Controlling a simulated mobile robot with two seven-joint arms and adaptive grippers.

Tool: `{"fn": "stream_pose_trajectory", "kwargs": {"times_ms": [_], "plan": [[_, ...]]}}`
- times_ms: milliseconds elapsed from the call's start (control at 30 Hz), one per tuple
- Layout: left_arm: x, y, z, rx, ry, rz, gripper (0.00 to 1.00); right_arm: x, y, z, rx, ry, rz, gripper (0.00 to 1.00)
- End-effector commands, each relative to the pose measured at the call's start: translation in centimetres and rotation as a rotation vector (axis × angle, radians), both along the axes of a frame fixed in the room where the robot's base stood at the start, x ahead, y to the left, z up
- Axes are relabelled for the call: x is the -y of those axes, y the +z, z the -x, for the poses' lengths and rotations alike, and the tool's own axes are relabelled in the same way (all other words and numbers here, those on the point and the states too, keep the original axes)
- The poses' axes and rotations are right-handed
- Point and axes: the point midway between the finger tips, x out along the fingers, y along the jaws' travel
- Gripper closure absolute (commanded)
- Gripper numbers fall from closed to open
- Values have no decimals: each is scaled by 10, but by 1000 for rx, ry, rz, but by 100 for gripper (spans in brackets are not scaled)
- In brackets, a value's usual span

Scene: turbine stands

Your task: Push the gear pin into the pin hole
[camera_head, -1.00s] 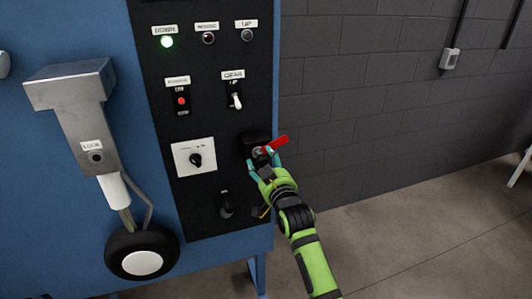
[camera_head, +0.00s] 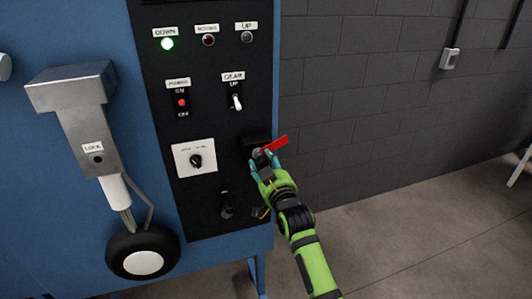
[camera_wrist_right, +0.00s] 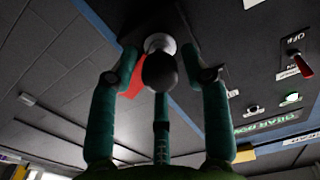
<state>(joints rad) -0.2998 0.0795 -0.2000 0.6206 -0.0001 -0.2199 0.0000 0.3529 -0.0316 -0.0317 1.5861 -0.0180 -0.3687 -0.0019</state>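The gear pin, with a dark round knob (camera_wrist_right: 160,72) and a red tag (camera_head: 276,143), sits in a black holder (camera_head: 252,139) at the panel's right edge. My right gripper (camera_head: 265,162) is at the holder. In the right wrist view its teal fingers (camera_wrist_right: 160,75) stand around the knob, with small gaps showing at the sides, so it looks open. The pin hole, a dark round hole (camera_head: 96,160) under a LOCK label, is on the grey landing gear strut (camera_head: 88,125) at the left. My left gripper is not in view.
The black panel (camera_head: 215,65) has a lit green DOWN light (camera_head: 167,44), a gear switch (camera_head: 236,102), a power switch (camera_head: 182,102) and a rotary knob (camera_head: 196,160). A wheel (camera_head: 142,251) hangs below the strut.

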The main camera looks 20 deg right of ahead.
Motion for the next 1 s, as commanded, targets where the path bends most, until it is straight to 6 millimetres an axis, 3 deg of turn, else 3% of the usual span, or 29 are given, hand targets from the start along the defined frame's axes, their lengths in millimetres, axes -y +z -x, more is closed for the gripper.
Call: {"fn": "stream_pose_trajectory", "kwargs": {"times_ms": [33, 67, 100, 1000], "plan": [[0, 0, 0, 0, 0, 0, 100, 0, 0, 0, 0, 0, 0, 85], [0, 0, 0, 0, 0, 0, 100, 0, 0, 0, 0, 0, 0, 97], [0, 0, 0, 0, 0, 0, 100, 0, 0, 0, 0, 0, 0, 100], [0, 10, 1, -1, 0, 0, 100, 0, 0, 12, 1, 0, 0, 100]]}}
